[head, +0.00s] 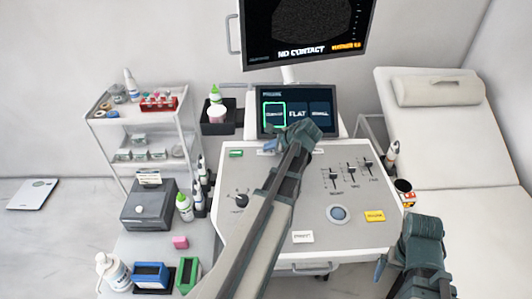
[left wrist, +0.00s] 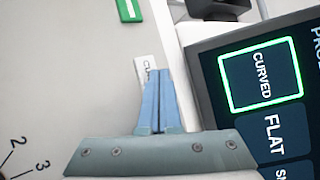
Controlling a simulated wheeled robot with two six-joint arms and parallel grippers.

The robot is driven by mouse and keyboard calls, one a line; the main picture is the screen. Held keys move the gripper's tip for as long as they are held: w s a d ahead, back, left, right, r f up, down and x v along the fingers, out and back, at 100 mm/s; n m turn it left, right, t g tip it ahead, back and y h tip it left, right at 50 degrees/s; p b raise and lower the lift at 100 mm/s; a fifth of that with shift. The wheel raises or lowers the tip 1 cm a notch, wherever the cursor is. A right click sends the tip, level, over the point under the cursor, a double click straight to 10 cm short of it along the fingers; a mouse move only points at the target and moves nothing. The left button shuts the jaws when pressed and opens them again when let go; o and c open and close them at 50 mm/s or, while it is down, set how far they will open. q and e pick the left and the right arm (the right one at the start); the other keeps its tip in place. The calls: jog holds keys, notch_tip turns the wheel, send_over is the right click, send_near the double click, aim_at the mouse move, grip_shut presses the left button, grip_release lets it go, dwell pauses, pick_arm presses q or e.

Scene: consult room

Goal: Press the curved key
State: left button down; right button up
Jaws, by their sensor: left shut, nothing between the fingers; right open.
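The probe screen (head: 297,110) on the console shows three tiles, and its curved tile (head: 274,115) has a bright green outline. That tile also shows in the left wrist view (left wrist: 261,75), beside the flat tile (left wrist: 273,133). A white label key (left wrist: 146,69) starting "CU" lies on the panel below the screen, partly hidden by my left fingertips. My left gripper (head: 270,148) is shut and empty, its blue fingers (left wrist: 158,74) overlapping that key in view. I cannot tell whether they touch it. My right gripper (head: 380,268) is open at lower right, away from the screen.
The console panel (head: 318,230) carries a knob (head: 241,200), sliders (head: 351,174), a round blue-grey button (head: 339,214), and a yellow label (head: 375,216). A green label (head: 236,153) sits left of my left gripper. Bottles and boxes crowd the left side. An exam bed (head: 455,160) stands right.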

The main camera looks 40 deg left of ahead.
aim_at(269, 153)
pick_arm(q)
jog(key=shift+f+b, duration=0.45)
jog(key=shift+b, duration=0.05)
dwell(0.4)
jog(key=shift+r, duration=0.1)
jog(key=shift+r+p, duration=0.75)
jog(key=shift+p, duration=0.15)
notch_tip(269, 153, up, 5)
jog(key=p, duration=0.5)
jog(key=shift+r, duration=0.1)
dwell(0.8)
